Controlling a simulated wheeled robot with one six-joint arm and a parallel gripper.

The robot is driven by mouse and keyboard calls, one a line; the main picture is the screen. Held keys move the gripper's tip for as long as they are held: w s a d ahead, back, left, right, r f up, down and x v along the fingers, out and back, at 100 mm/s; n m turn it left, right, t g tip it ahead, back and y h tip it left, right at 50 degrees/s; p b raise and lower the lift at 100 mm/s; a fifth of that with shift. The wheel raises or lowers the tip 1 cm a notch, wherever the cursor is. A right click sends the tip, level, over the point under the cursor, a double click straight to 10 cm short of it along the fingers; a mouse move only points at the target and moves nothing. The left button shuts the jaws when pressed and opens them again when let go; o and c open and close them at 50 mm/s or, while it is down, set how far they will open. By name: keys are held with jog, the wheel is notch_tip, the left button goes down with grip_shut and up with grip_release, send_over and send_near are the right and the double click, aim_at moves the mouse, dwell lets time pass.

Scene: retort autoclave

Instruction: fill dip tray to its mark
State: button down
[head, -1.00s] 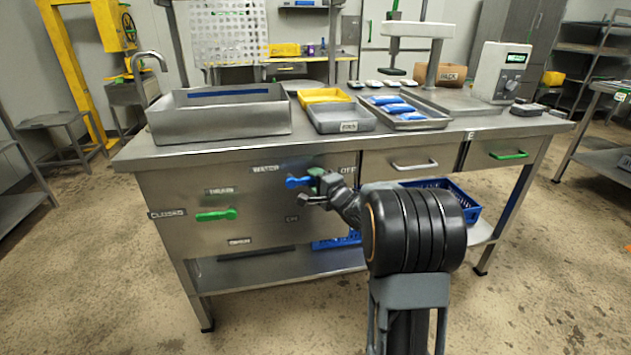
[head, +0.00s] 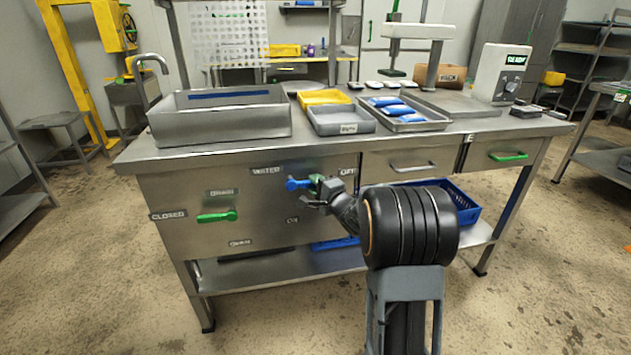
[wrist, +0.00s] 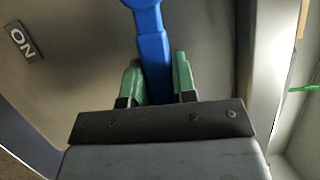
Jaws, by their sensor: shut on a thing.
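The dip tray is the deep steel basin (head: 220,126) at the bench's left end, with a blue band (head: 230,94) on its inner far wall. I cannot tell whether it holds water. A tap (head: 150,62) curves over its left end. The blue water lever (head: 295,184) is on the front panel, its handle reaching right, toward OFF. My gripper (head: 318,187) is shut on this handle. In the wrist view, the green fingertips (wrist: 158,82) stand on either side of the blue lever (wrist: 152,45). The green drain lever (head: 215,216) lies level toward CLOSED.
The ON label (head: 292,219) is below the water lever; it also shows in the wrist view (wrist: 25,42). A yellow tray (head: 324,97), a steel tray with blue packs (head: 418,124) and a grey device (head: 499,75) stand on the bench. The floor in front is clear.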

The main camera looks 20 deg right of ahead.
jog(key=shift+w+a+f+m+t+h+b, duration=0.1)
jog(key=shift+a+f+m+t+h, duration=0.5)
jog(key=shift+m, duration=0.85)
jog(key=shift+w+a+f+m+t+b, duration=0.1)
jog(key=shift+f+m+t, duration=0.3)
jog(key=shift+f+m, duration=0.75)
jog(key=shift+a+f+m+t+h+b, duration=0.1)
jog(key=shift+a+f+m+t+h, duration=0.3)
jog(key=shift+m, duration=1.3)
jog(key=shift+d+f, duration=0.1)
jog(key=c, duration=0.9)
grip_release()
jog(key=p+v, duration=0.2)
jog(key=v, duration=1.1)
jog(key=shift+s+f, duration=0.2)
jog(key=shift+s, duration=0.1)
